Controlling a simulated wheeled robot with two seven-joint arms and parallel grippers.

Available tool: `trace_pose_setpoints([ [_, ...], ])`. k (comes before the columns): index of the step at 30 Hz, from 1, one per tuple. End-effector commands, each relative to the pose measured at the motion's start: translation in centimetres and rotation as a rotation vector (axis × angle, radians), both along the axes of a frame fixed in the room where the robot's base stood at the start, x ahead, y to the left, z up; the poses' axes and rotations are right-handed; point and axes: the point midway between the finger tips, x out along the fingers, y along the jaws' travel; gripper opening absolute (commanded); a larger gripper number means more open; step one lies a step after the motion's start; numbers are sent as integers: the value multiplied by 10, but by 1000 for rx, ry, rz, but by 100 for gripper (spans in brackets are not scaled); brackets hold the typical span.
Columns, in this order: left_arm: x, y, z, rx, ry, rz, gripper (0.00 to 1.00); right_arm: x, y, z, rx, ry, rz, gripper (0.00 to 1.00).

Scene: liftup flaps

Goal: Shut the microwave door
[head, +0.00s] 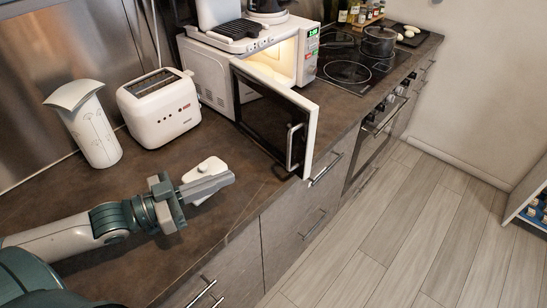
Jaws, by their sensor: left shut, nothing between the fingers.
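The white microwave (215,75) stands on the dark counter, its lit interior showing on the right. My right gripper is not in view.
A white toaster (160,108) and a white canister (92,130) stand at the back left. A black pot (379,41) stands on the cooktop (345,72). The counter between gripper and door is clear.

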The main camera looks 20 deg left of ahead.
Motion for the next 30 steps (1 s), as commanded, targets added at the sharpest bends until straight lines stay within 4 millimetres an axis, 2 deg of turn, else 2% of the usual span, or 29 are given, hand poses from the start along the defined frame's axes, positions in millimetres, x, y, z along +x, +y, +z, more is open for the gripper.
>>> trace_pose_setpoints([
  [14, 6, -4, 0, 1, -2, 2, 0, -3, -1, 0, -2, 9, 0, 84],
  [26, 27, -21, 1, 0, -2, 2, 0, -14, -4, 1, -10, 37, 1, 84],
  [30, 36, -29, 1, 1, -2, 2, 0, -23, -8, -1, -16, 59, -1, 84],
])
